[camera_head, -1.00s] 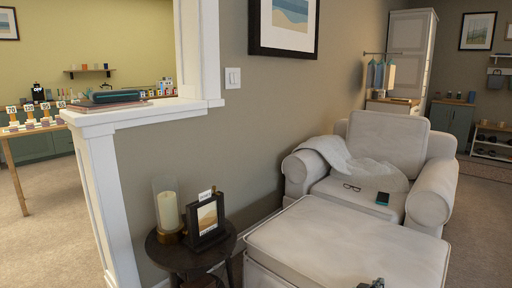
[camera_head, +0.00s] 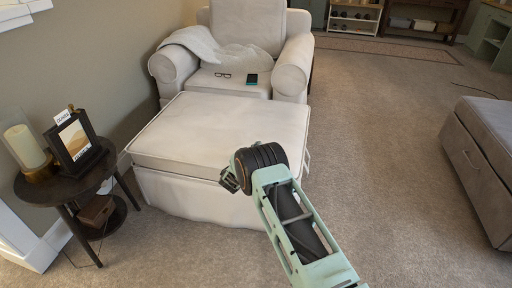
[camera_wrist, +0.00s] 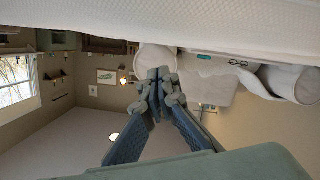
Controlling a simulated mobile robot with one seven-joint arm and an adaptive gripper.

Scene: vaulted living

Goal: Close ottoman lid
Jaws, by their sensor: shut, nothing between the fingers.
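The cream ottoman (camera_head: 185,185) stands in front of the armchair. Its padded lid (camera_head: 220,125) looks flat on the base, with a seam running below its edge; I cannot tell whether a small gap is left. My gripper (camera_head: 229,181) is at the ottoman's front edge, near its right corner, in the head view. I cannot tell whether it touches the fabric. In the upside-down wrist view, my gripper's fingers (camera_wrist: 163,95) are together and empty, with a pale padded surface (camera_wrist: 200,25) across the top of the picture.
A cream armchair (camera_head: 247,35) with a throw, glasses and a phone stands behind the ottoman. A dark round side table (camera_head: 95,170) with a candle and a frame is at left. A grey upholstered unit (camera_head: 485,165) is at right. Carpet between is clear.

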